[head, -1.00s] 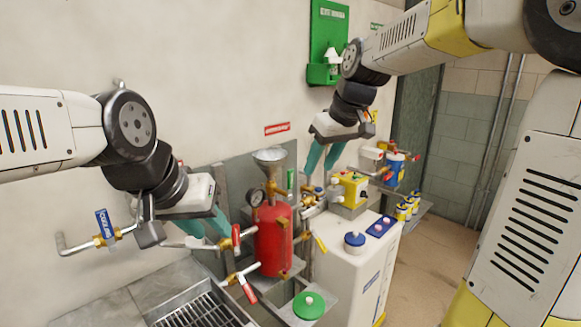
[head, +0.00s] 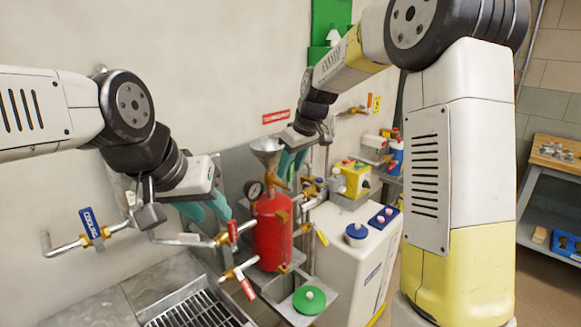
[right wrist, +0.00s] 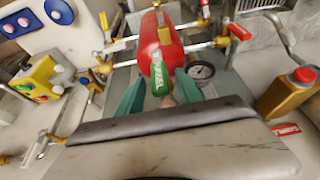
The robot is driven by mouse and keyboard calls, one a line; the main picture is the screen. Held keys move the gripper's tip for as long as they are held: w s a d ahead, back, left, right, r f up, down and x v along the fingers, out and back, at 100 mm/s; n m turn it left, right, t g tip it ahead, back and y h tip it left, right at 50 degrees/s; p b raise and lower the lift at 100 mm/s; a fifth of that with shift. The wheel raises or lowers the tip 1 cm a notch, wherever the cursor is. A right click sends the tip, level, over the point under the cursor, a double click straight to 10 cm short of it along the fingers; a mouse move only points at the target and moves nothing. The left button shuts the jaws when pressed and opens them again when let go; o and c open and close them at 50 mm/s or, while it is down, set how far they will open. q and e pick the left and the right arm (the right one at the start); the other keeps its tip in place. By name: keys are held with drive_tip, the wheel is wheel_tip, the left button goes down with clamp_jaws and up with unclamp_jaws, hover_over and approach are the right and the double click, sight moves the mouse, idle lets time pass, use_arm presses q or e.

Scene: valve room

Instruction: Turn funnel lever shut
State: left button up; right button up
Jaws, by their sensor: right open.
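The red tank (head: 272,232) stands by the wall with a metal funnel (head: 266,147) on top and a gauge at its side. In the right wrist view, a green lever handle with white lettering (right wrist: 160,80) lies in front of the red tank (right wrist: 165,42), between my right fingertips. My right gripper (head: 292,163) is open beside the funnel; its teal fingers (right wrist: 160,95) stand apart around the handle, with no clear contact. The handle is hard to make out in the head view. My left gripper (head: 206,207) is open, left of the tank near a red lever (head: 232,231).
The gauge (right wrist: 201,71) sits close to one right finger. A white cabinet (head: 345,262) with a yellow box (head: 354,178) stands right of the tank. A blue-handled valve (head: 92,224) is on the left wall pipe. A green knob (head: 309,299) and grated sink (head: 190,311) are in front.

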drive_tip(key=shift+f, duration=0.1)
clamp_jaws()
idle(1.4)
